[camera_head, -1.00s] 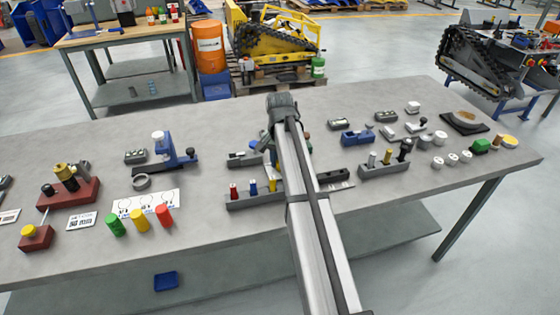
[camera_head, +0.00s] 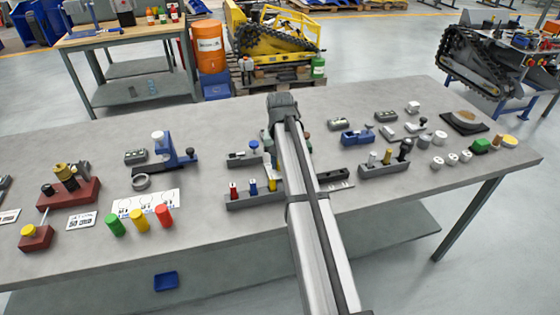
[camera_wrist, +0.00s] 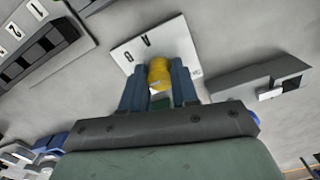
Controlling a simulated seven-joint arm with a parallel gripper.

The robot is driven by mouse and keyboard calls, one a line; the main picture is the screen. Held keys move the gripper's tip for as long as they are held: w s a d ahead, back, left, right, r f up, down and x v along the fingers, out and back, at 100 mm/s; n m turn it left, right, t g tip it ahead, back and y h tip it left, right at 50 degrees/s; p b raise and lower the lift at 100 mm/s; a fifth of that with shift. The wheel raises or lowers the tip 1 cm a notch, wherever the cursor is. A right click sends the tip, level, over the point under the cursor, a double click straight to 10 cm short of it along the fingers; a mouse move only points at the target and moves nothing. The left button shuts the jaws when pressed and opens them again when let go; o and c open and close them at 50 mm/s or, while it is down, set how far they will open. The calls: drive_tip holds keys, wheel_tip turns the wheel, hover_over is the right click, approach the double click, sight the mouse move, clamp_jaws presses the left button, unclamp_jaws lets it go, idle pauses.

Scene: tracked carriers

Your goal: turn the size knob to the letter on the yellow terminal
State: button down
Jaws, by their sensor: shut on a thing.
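In the wrist view, the yellow knob (camera_wrist: 158,72) sits between the two blue fingers of my gripper (camera_wrist: 160,82), which is shut on it. The knob stands by a white plate (camera_wrist: 178,40) with a dark letter A and other letters I cannot read for certain. My fingers hide part of the knob and plate. In the head view, my arm hides the knob and most of the gripper. A grey block (camera_head: 238,205) beside the arm carries red, blue and yellow posts (camera_head: 273,184). I cannot tell which thing is the yellow terminal, or read any letter on it.
A blue fixture (camera_head: 170,152) and a dark red block (camera_head: 75,195) stand to the left. A grey block with posts (camera_head: 372,170) stands to the right. Bare grey table (camera_head: 215,110) shows towards the back.

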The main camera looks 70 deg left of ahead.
drive_tip(key=shift+n, duration=0.5)
drive_tip(key=c, duration=0.8)
unclamp_jaws()
drive_tip(key=shift+c, duration=0.2)
drive_tip(key=shift+r, duration=0.1)
wheel_tip(320, 180, up, 14)
drive_tip(key=shift+w+f, duration=0.1)
drive_tip(key=shift+f, duration=0.1)
